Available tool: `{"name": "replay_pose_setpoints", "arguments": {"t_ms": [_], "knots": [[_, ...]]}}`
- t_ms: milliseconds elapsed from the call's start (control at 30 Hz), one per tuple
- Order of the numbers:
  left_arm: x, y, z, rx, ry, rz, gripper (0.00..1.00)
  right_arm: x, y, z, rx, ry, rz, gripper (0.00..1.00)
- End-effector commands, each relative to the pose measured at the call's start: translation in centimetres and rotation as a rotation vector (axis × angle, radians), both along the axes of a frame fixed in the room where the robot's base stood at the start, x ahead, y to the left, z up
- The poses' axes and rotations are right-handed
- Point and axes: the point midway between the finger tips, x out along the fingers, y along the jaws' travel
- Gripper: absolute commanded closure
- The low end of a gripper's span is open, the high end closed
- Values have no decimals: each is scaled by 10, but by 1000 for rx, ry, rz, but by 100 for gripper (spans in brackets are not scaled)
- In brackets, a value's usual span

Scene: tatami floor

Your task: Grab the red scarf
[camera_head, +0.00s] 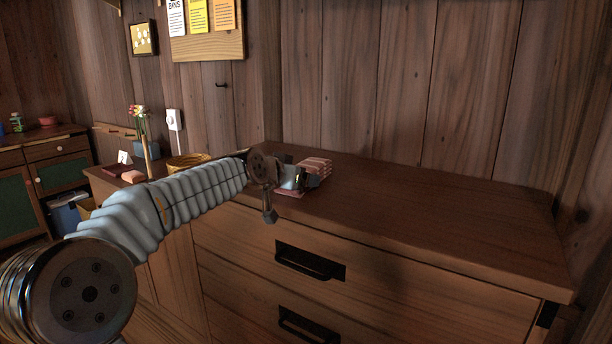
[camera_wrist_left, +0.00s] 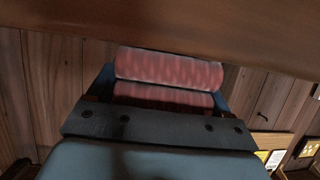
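The red scarf (camera_head: 318,166) is a folded, pinkish-red striped bundle on the dresser top, near its back left end. It also shows in the left wrist view (camera_wrist_left: 168,70) as a rolled fold with a second layer under it, just in front of the palm. My left gripper (camera_head: 298,180) reaches it from the left, low over the dresser top. Its blue-edged fingers stand wide apart, one on each side of the scarf. I cannot tell whether they touch it. The gripper hides part of the scarf in the head view. My right gripper is not in view.
The dresser top (camera_head: 430,205) is bare to the right of the scarf, with a plank wall behind. To the left are a yellow basket (camera_head: 188,161), a flower vase (camera_head: 146,148) and a small pink block (camera_head: 133,176). Drawer handles (camera_head: 310,260) stick out in front.

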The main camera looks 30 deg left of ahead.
Motion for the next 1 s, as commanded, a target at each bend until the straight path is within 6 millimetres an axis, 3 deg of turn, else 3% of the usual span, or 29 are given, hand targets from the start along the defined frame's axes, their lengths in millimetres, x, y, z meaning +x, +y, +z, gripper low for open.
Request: {"name": "replay_pose_setpoints", "arguments": {"t_ms": [367, 567, 833, 1000], "knots": [[0, 0, 4, 1, -2, 0, 54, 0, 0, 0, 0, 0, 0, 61], [0, 0, 30, 3, -6, -1, 54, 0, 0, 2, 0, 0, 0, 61], [-39, -39, 98, 1, -8, -3, 54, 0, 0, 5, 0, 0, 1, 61], [-71, -71, 112, 2, -5, -2, 54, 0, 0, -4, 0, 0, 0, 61]]}}
